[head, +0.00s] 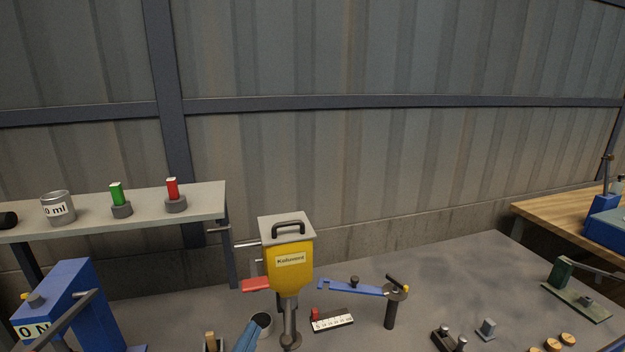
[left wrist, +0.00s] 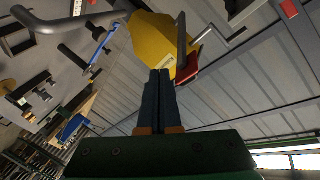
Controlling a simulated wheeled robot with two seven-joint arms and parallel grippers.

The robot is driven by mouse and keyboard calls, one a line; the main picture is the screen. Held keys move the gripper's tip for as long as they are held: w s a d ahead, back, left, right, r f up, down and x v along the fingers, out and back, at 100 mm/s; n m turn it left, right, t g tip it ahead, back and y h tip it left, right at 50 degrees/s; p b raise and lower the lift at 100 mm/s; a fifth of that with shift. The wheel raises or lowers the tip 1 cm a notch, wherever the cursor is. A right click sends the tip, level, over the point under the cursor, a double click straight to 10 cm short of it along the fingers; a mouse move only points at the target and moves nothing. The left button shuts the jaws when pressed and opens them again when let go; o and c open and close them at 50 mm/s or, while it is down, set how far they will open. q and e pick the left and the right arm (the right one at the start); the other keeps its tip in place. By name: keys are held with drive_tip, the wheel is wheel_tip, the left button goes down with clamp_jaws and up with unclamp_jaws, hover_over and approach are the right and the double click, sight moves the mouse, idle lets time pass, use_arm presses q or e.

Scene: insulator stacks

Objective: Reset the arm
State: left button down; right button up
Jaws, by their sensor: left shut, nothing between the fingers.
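My left gripper (head: 250,328) shows as blue fingers at the bottom edge of the head view, in front of the yellow machine. In the left wrist view the two dark blue fingers of the gripper (left wrist: 161,75) lie together, shut and empty. The yellow machine (head: 289,270) with a grey top and black handle stands behind the fingers; it also shows in the left wrist view (left wrist: 150,42), past the fingertips. I cannot tell whether they touch. Most of the left arm is hidden. My right gripper is not in view.
A blue device (head: 66,296) stands below. A blue wrench-like arm (head: 350,288) and small parts lie right of the machine. The grey table (head: 455,275) has clear room behind.

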use_arm(q)
drive_tip(key=s+a+f+n+g+y, duration=0.1)
drive_tip(key=s+a+f+n+g, duration=0.4)
drive_tip(key=s+f, duration=0.55)
drive_tip(key=s+a+f+n+g+y, duration=0.1)
drive_tip(key=s+f+n+g, duration=0.2)
drive_tip(key=s+f+g, duration=0.65)
drive_tip(key=s+f+b, duration=0.2)
drive_tip(key=f, duration=0.8)
drive_tip(key=s+f+b, duration=0.1)
drive_tip(key=s+f, duration=0.1)
drive_tip(key=f, duration=0.8)
drive_tip(key=s+a+f+b, duration=0.2)
drive_tip(key=s+f, duration=1)
